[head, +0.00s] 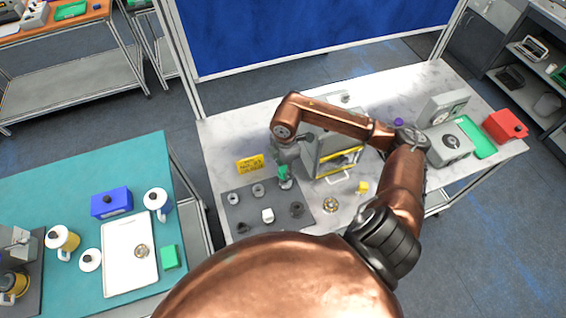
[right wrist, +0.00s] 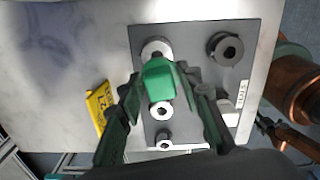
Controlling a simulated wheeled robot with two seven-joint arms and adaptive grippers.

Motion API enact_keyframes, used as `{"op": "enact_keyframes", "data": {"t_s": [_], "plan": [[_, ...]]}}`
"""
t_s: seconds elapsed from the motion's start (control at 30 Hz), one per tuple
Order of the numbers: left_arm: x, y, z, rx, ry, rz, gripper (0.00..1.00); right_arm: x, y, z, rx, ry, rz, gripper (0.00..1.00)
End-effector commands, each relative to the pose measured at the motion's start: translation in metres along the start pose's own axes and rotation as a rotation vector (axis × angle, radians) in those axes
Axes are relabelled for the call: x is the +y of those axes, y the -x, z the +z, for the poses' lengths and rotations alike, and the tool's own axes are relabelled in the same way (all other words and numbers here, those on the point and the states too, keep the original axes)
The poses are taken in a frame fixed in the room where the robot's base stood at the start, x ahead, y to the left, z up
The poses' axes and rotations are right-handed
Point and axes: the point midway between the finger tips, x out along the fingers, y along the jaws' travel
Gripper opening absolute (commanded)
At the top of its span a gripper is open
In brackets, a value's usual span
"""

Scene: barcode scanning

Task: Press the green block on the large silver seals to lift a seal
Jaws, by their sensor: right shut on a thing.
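My right gripper (head: 283,166) is shut on the green block (head: 283,172) over the back right of a dark grey mat. The block (right wrist: 158,84) also shows between the fingers in the right wrist view. A large silver seal (right wrist: 156,47) lies just beyond the block and is partly covered by it; I cannot tell whether they touch. Two smaller silver seals (right wrist: 161,111) (right wrist: 164,140) line up with it on the mat.
The mat (head: 222,186) also holds dark rings (head: 296,209) and a white piece (head: 267,215). A grey box with yellow edges (head: 338,157) stands close on the right. A teal table (head: 60,190) is at the left.

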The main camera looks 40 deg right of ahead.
Motion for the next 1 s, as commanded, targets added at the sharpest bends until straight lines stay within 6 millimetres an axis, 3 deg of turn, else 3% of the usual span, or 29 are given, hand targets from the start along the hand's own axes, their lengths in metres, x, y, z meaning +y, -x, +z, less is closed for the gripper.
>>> {"op": "enact_keyframes", "data": {"t_s": [0.3,1.0], "plan": [[0.000,0.002,0.000,0.000,0.000,0.000,0.40,-0.003,-0.001,0.009,-0.004,-0.198,0.001,0.08],[0.002,-0.029,0.008,-0.007,0.000,0.001,0.40,-0.002,-0.047,0.009,-0.003,-0.196,0.001,0.08]]}}
